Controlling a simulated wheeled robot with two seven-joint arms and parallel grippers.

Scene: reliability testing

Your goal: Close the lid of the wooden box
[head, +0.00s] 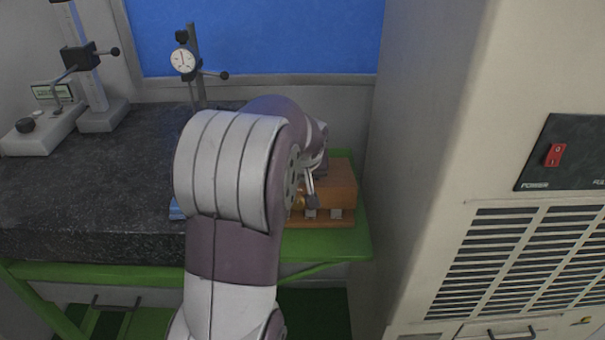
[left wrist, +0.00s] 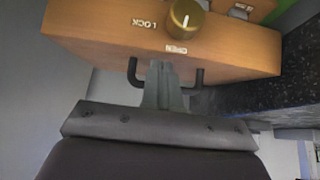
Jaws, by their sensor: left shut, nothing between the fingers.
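The wooden box (head: 343,186) stands at the right end of the bench in the head view, partly hidden behind my left arm. Small metal fittings show along its front. In the left wrist view its wooden face (left wrist: 95,30) carries a brass knob (left wrist: 186,18), the word LOCK and a dark handle (left wrist: 199,78). How far the lid is open cannot be told. My left gripper (left wrist: 164,68) is shut and empty, its fingertips close to the wooden face and beside the handle. Whether they touch cannot be told. My right gripper is in neither view.
A tall beige cabinet (head: 431,150) with a red switch stands close to the right of the box. A dark stone slab (head: 100,190) covers the bench on the left. A dial gauge stand (head: 184,62) and another measuring stand (head: 100,115) are behind and left.

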